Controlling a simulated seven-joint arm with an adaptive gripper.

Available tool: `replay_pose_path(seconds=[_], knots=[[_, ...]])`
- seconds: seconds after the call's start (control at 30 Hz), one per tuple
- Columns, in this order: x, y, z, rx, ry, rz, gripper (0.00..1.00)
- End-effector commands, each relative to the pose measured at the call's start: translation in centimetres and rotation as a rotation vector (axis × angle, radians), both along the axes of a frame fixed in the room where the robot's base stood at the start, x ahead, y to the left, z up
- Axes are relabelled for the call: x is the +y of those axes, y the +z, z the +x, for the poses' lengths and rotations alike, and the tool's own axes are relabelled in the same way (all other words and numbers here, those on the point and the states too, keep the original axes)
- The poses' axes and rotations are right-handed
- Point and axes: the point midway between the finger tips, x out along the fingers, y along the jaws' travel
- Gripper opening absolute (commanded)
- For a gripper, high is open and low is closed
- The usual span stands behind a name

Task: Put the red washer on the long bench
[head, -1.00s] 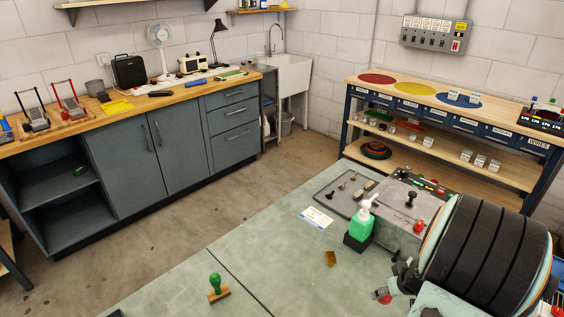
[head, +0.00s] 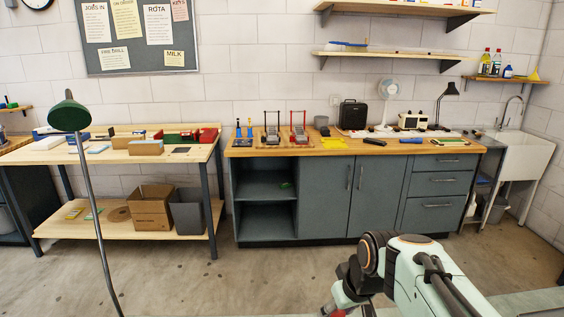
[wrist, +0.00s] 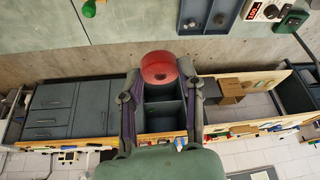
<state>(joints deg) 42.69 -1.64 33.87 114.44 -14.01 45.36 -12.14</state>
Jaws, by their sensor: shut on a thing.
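The red washer (wrist: 158,66) is a thick, round red piece between the fingertips of my gripper (wrist: 160,72) in the wrist view. My gripper is shut on it, one finger on each side. In the head view my gripper is at the bottom edge, mostly cut off, with a bit of red showing there. The long wooden-topped bench with blue-grey cabinets (head: 330,200) stands against the wall in the head view. It also shows beyond the washer in the wrist view (wrist: 75,110). The washer is in the air, apart from this bench.
On the bench top stand toggle clamps (head: 299,128), a yellow cloth (head: 333,143), a black case (head: 353,114), a fan (head: 385,105) and a lamp (head: 447,98). Bare wood shows along its front. A packing table (head: 120,157) is left; a green lamp (head: 69,114) stands before it.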

Motion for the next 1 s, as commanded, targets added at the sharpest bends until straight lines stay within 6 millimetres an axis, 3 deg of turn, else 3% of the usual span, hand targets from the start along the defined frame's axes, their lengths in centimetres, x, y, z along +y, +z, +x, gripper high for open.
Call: replay_pose_path(seconds=[0.1,0.3,0.47,0.63,0.83,1.0], knots=[[1.2,-0.1,-1.1,-0.001,-0.092,-0.003,0.24],[0.9,-0.5,-2.1,-0.001,-0.241,-0.001,0.24],[0.9,-0.5,-2.0,0.000,-0.268,0.001,0.24],[0.7,0.0,-0.6,-0.001,-0.271,0.003,0.24],[-4.2,-0.2,1.0,0.002,-0.405,0.002,0.24],[-11.4,-1.8,0.6,0.003,-0.601,-0.001,0.24]])
